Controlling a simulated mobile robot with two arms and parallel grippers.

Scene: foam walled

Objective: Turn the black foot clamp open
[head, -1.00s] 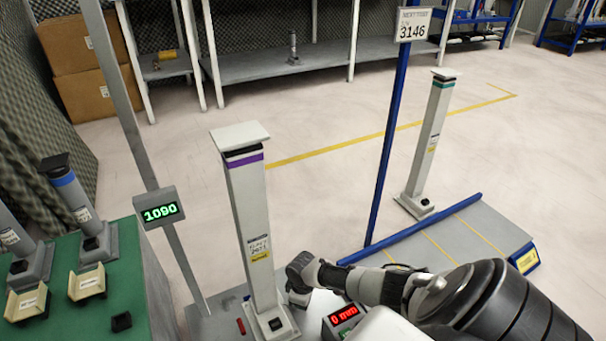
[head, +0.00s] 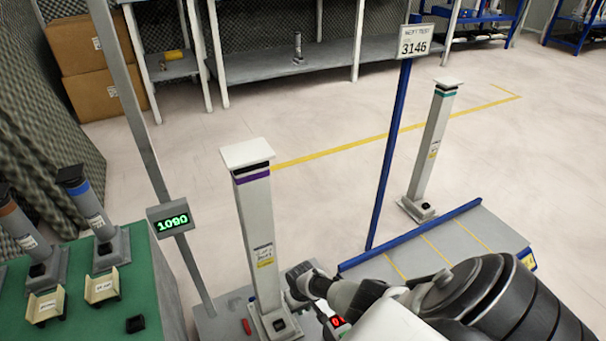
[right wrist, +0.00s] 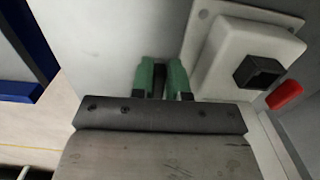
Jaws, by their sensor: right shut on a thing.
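The white post (head: 255,225) with a purple band stands upright on a grey platform, its square foot (head: 262,322) at the bottom. My right gripper (head: 297,288) is low, just right of the post's foot. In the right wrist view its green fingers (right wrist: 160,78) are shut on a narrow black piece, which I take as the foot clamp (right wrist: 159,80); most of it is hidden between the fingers. The white foot (right wrist: 225,50) with a black square knob (right wrist: 258,72) is close beside the fingers on the right. My left gripper is not in view.
A red piece (head: 246,326) lies beside the foot. A pole with a green 1090 display (head: 174,218) rises at left, near the green table (head: 135,285). A blue pole (head: 388,150) and low grey ramp (head: 440,245) are at right.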

